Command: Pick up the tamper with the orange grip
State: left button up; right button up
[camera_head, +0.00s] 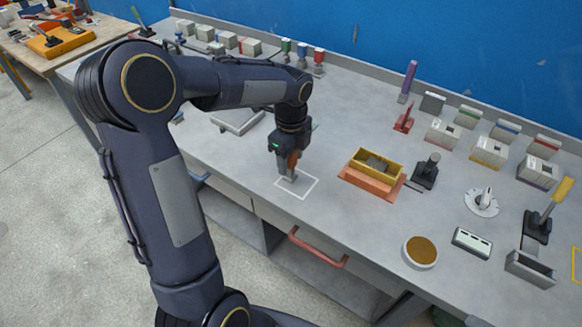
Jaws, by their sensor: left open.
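The tamper with the orange grip (293,160) is mostly hidden behind my left gripper; only a small orange part shows. My left gripper (287,172) points down at it, above the white outlined square (306,188) on the bench. The jaws are open, with the orange part right at the fingers. I cannot tell whether the fingers touch it. The lower end of the tamper cannot be told apart from the grey fingertips. My right gripper is not in view.
A yellow mould box (394,180) sits on an orange base to the right. A grey tray (238,120) lies behind my left arm. A round brown-filled dish (420,251) is near the front edge.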

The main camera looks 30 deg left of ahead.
pick_arm(q)
jog(key=shift+a+f, duration=0.1)
jog(key=shift+f, duration=0.8)
jog(key=shift+c, duration=0.3)
jog(key=c, duration=1)
jog(key=shift+r, duration=0.1)
